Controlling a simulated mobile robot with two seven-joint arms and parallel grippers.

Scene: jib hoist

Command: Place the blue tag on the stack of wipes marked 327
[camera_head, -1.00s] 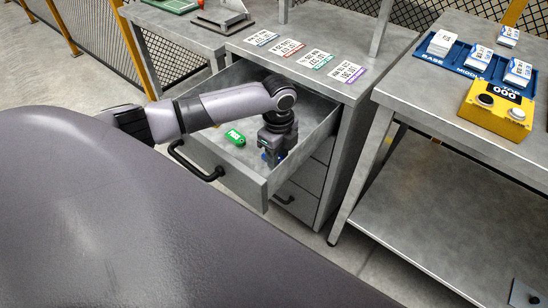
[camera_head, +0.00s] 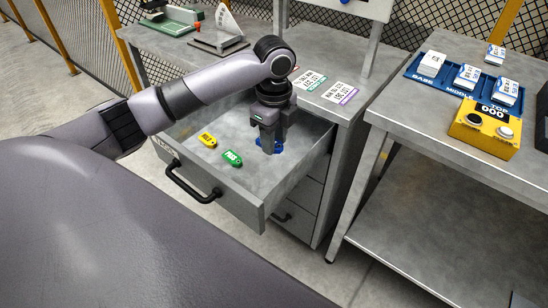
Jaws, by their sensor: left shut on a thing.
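My left gripper (camera_head: 267,146) points down inside the open drawer (camera_head: 225,200). It is shut on the blue tag (camera_head: 278,146), which shows only partly around the fingers. A stack of wipes (camera_head: 431,63) stands at the left of the blue tray (camera_head: 452,77) on the right-hand table. Other stacks of wipes stand at the tray's middle (camera_head: 467,76) and right (camera_head: 507,91), and one more stack (camera_head: 495,54) is behind the tray. The numbers on the stacks are too small to read. My right gripper is not in view.
A green tag (camera_head: 232,158) and a yellow tag (camera_head: 207,140) lie in the drawer. A yellow box (camera_head: 482,128) with two buttons and a display reading 000 stands in front of the tray. Printed cards (camera_head: 340,93) lie on the cabinet top. The right table's front left is bare.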

